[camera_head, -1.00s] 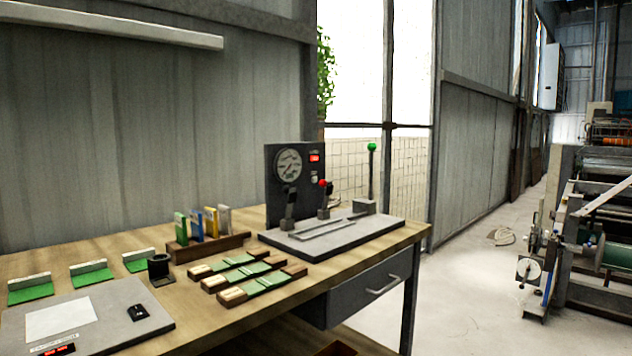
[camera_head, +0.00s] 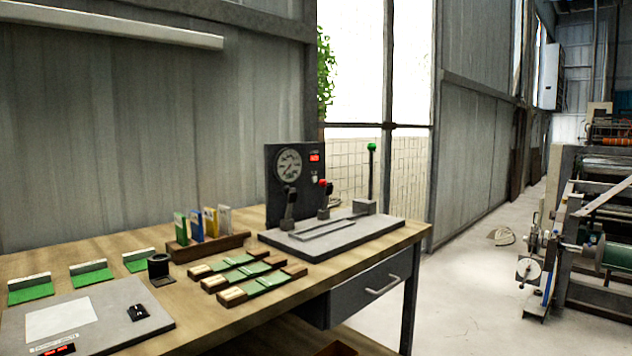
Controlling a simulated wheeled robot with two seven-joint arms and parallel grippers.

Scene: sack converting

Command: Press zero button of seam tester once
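The seam tester (camera_head: 335,236) stands at the right end of the wooden bench, on a grey base plate. Its dark upright panel (camera_head: 271,200) carries a round dial gauge (camera_head: 288,165), a small lit red display (camera_head: 314,157) and a small pale button (camera_head: 314,178) below the display. Lettering on the panel is too small to read. A red-knobbed part (camera_head: 323,184) and a lever with a green knob (camera_head: 372,147) rise from the base. Neither of my grippers shows in the view.
The wooden bench (camera_head: 240,328) also holds strip samples (camera_head: 245,273) on wooden blocks, a rack of coloured cards (camera_head: 207,245), a black cup (camera_head: 158,267), green-and-white pieces (camera_head: 92,274) and a grey board (camera_head: 90,335). A drawer (camera_head: 370,288) is under the tester. Machinery (camera_head: 600,240) stands right, across open floor.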

